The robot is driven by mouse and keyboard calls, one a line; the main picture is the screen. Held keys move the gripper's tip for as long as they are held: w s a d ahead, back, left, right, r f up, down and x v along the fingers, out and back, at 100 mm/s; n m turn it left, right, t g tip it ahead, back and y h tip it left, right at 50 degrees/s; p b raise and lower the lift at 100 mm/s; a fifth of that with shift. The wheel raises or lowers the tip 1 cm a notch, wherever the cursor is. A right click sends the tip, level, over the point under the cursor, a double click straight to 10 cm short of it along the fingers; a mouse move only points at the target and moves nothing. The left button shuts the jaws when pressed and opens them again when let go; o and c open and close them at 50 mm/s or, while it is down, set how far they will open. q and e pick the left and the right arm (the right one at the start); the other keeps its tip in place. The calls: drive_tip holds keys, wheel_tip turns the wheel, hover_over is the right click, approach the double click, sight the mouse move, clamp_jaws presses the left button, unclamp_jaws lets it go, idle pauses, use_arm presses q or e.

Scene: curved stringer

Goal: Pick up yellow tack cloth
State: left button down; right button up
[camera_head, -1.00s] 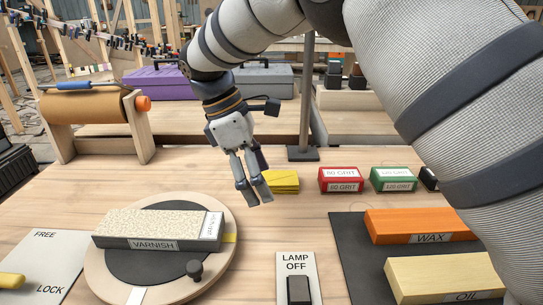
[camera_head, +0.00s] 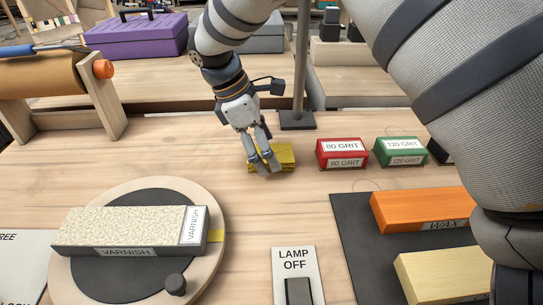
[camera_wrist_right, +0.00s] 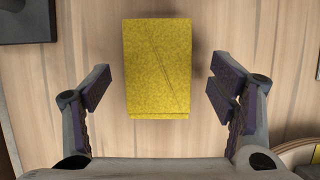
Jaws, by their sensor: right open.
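The yellow tack cloth (camera_head: 286,155) is a folded pad lying flat on the wooden table, partly hidden behind my right gripper (camera_head: 266,168) in the head view. In the right wrist view the cloth (camera_wrist_right: 157,66) lies centred ahead of my right gripper (camera_wrist_right: 165,90), whose fingers are spread wide to either side of it. The gripper is open and empty, and bare table shows between each finger and the cloth. My left gripper is not in view.
Red 80 grit (camera_head: 342,153) and green 120 grit (camera_head: 401,151) blocks stand right of the cloth. A lamp post base (camera_head: 297,121) is behind it. A turntable (camera_head: 207,262) with a varnish block (camera_head: 120,232) is at front left. Table left of the cloth is clear.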

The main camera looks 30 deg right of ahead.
drive_tip(key=shift+d+f, duration=0.2)
drive_tip(key=shift+f, duration=0.3)
drive_tip(key=shift+f, duration=0.2)
idle(0.3)
drive_tip(key=shift+s, duration=0.1)
drive_tip(key=c, duration=1.3)
